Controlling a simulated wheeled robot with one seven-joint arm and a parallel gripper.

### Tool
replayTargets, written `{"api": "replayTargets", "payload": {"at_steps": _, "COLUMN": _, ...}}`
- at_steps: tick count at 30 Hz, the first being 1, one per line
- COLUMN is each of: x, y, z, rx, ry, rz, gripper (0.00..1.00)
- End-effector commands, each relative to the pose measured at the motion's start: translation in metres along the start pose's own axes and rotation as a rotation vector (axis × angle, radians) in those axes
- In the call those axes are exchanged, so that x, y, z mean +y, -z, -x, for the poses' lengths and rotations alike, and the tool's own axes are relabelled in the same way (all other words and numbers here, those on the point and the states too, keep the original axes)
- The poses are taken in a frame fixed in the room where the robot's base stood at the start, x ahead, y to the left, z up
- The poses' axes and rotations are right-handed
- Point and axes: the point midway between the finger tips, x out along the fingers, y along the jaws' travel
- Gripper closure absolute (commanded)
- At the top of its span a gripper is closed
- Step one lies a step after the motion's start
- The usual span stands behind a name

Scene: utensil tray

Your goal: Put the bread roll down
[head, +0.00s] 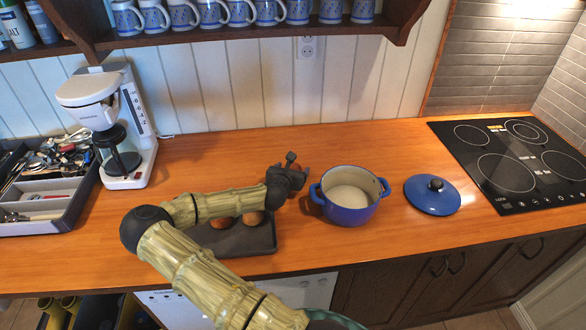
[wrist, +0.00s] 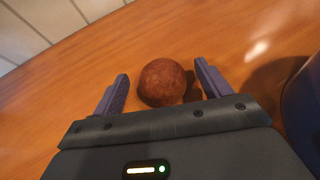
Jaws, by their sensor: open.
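A brown round bread roll (wrist: 163,82) shows in the wrist view on the wooden counter, between the two fingers of my gripper (wrist: 161,70). The fingers are open, with a gap visible on either side of the roll. Two more brown rolls, a left one (head: 222,222) and a right one (head: 252,217), sit on a dark tray (head: 245,243), partly covered by my arm.
The blue pot (head: 350,212) stands close to the right of my gripper; its side (wrist: 305,105) shows in the wrist view. Its lid (head: 432,195) lies beside it, before the black cooktop (head: 515,160). A coffee maker (head: 110,120) and cutlery tray (head: 45,218) stand left. Counter behind my gripper is clear.

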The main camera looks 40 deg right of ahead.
Motion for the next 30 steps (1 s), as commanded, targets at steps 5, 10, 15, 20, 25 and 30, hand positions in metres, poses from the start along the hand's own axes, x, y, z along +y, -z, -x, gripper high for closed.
{"api": "replayTargets", "payload": {"at_steps": 5, "x": 0.0007, "y": 0.0007, "z": -0.0140, "rx": 0.001, "ry": -0.001, "rz": 0.001, "gripper": 0.23}}
{"api": "replayTargets", "payload": {"at_steps": 10, "x": -0.0004, "y": 0.0009, "z": -0.0146, "rx": 0.001, "ry": 0.001, "rz": 0.000, "gripper": 0.23}}
{"api": "replayTargets", "payload": {"at_steps": 15, "x": -0.0047, "y": 0.0002, "z": -0.0160, "rx": 0.001, "ry": 0.007, "rz": -0.003, "gripper": 0.23}}
{"api": "replayTargets", "payload": {"at_steps": 20, "x": -0.0033, "y": 0.0003, "z": -0.0154, "rx": 0.001, "ry": 0.005, "rz": -0.002, "gripper": 0.23}}
{"api": "replayTargets", "payload": {"at_steps": 25, "x": -0.0007, "y": 0.0007, "z": -0.0143, "rx": 0.001, "ry": 0.001, "rz": 0.000, "gripper": 0.57}}
{"api": "replayTargets", "payload": {"at_steps": 30, "x": 0.0005, "y": 0.0009, "z": -0.0139, "rx": 0.001, "ry": -0.001, "rz": 0.001, "gripper": 0.70}}
